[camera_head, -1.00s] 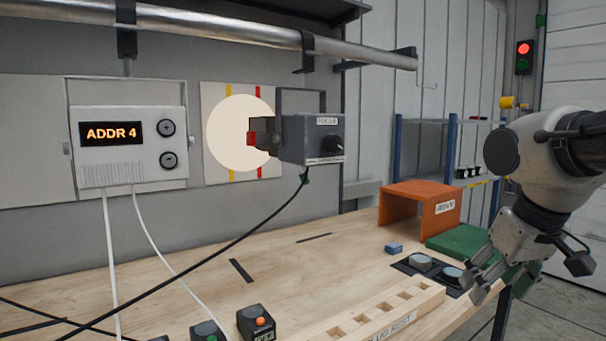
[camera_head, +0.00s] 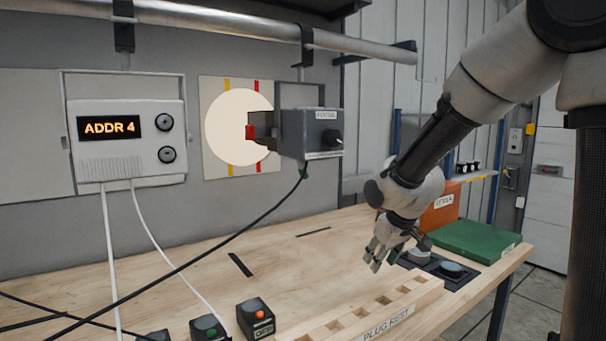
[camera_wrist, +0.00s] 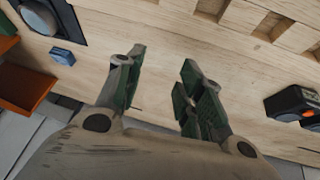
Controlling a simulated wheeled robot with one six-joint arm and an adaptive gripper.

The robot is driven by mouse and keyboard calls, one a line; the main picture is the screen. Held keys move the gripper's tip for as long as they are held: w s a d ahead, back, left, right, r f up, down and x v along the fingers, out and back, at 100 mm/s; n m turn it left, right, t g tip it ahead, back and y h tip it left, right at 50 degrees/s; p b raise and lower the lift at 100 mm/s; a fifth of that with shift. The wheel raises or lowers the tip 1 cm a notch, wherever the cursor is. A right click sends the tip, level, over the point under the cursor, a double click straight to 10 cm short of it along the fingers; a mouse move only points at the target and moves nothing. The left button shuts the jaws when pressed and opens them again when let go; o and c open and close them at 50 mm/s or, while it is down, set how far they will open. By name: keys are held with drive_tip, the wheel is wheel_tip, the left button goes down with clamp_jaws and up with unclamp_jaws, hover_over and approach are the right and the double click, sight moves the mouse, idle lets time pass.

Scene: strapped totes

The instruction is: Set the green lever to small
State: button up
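I cannot make out a clear green lever in either view. A small green part (camera_head: 304,172) sits under the grey lamp box (camera_head: 312,133), where a black cable enters; its shape is too small to tell. The box has a black knob on its face and a red piece (camera_head: 250,132) at its left end, before a lit disc (camera_head: 232,128). My gripper (camera_head: 377,262) points down over the bench, right of the box and lower. In the wrist view, its green-padded fingers (camera_wrist: 160,88) are apart with only bench wood between them, so it is open and empty.
The wooden plug rest (camera_head: 425,292) lies close below my gripper. A control box with an orange button (camera_head: 256,317) and one with a green button (camera_head: 208,328) stand at the front. A blue block (camera_wrist: 62,57) lies near the gripper.

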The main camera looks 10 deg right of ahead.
drive_tip(key=w+a+n+t+y, duration=0.25)
drive_tip(key=w+a, duration=0.35)
drive_tip(key=w, duration=0.4)
drive_tip(key=n+t+y, duration=0.3)
drive_tip(key=t+y, duration=0.2)
drive_tip(key=t, duration=0.3)
approach(305, 173)
drive_tip(key=x, duration=0.4)
drive_tip(key=shift+r, duration=0.1)
drive_tip(key=x, duration=0.7)
drive_tip(key=shift+w, duration=0.1)
clamp_jaws()
